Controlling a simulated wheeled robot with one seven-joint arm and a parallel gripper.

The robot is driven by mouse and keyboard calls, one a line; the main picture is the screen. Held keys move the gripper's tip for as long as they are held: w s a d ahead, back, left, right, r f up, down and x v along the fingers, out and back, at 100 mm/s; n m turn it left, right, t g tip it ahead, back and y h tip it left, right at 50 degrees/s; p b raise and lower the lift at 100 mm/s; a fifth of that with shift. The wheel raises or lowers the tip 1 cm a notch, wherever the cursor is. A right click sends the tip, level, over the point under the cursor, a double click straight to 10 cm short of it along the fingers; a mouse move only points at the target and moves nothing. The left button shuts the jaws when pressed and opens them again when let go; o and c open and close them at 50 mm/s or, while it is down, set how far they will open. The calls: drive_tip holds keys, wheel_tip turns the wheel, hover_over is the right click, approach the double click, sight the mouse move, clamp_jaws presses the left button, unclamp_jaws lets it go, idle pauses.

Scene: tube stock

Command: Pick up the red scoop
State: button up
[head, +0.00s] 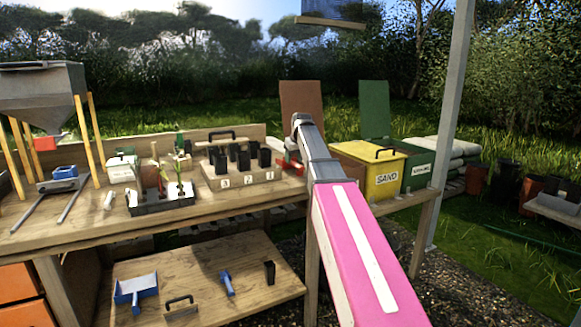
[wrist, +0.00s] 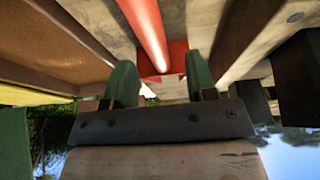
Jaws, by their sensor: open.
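The red scoop (head: 280,163) lies at the right end of the wooden bench top in the head view, partly hidden behind my arm. In the wrist view, a long red handle (wrist: 149,28) runs down to a wider red part between the fingers. My gripper (wrist: 160,64) is open, with one green finger on each side of the red part. I cannot tell whether either finger touches it. My arm hides the gripper's fingers in the head view.
A wooden block with black pots (head: 240,178) stands left of the scoop. A yellow sand bin (head: 377,184) and green bin (head: 417,172) stand to the right. A blue scoop (head: 136,287) lies on the lower shelf. The bench front is fairly clear.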

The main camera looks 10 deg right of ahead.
sight(293, 162)
drive_tip(key=x, duration=0.4)
drive_tip(key=shift+d+f, duration=0.1)
clamp_jaws()
